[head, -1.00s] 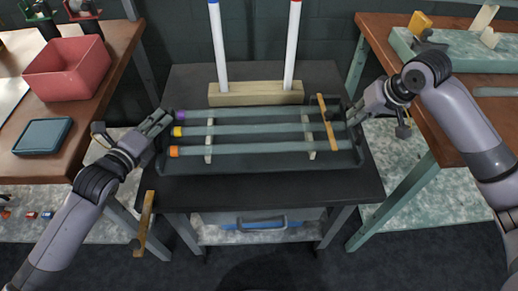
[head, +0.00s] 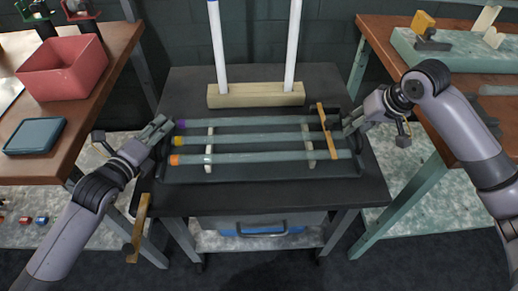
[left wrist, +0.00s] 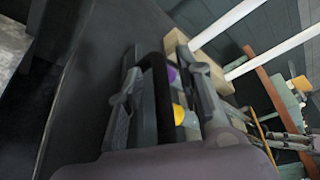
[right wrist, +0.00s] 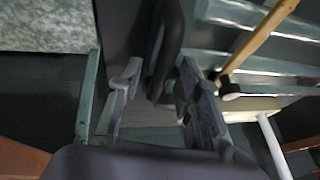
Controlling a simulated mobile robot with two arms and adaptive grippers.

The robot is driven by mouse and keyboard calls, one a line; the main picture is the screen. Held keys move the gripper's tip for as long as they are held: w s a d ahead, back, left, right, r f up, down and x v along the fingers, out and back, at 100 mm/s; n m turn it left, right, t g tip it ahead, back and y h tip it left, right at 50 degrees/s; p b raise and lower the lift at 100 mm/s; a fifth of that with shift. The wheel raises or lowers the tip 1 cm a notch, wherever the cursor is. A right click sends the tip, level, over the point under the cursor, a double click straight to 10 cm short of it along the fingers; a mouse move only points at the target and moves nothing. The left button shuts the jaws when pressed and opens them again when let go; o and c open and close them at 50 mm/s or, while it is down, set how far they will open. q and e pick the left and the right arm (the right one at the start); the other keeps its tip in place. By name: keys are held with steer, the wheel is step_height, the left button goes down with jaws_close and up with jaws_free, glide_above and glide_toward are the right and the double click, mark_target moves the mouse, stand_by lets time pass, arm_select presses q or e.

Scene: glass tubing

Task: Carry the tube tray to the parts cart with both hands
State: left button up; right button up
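The dark tube tray (head: 262,176) holds 3 glass tubes (head: 262,140) with purple, yellow and orange ends at the left. It is over a black-topped cart (head: 270,197); I cannot tell whether it rests on it. My left gripper (head: 163,133) is at the tray's left end, its fingers on both sides of the dark end handle in the left wrist view (left wrist: 158,95). My right gripper (head: 348,126) is at the right end, its fingers on both sides of the other handle in the right wrist view (right wrist: 166,60). Both appear closed on the handles.
A wooden block (head: 255,95) with two upright white rods stands behind the tray. A wooden bench with a red bin (head: 62,68) and a blue tray (head: 36,135) is at the left. Another bench (head: 480,77) is at the right. A wooden strip (head: 327,131) crosses the tubes.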

arm_select(q)
steer(key=shift+s, duration=0.1)
steer(key=v, duration=1.1)
steer(key=shift+s+a+r, duration=0.15)
steer(key=shift+s+r, duration=0.05)
steer(key=shift+s, duration=0.15)
arm_select(e)
steer(key=v, duration=1.2)
arm_select(q)
steer(key=shift+s+f, duration=0.1)
arm_select(e)
steer(key=shift+s+f, duration=0.1)
steer(key=shift+s, duration=0.05)
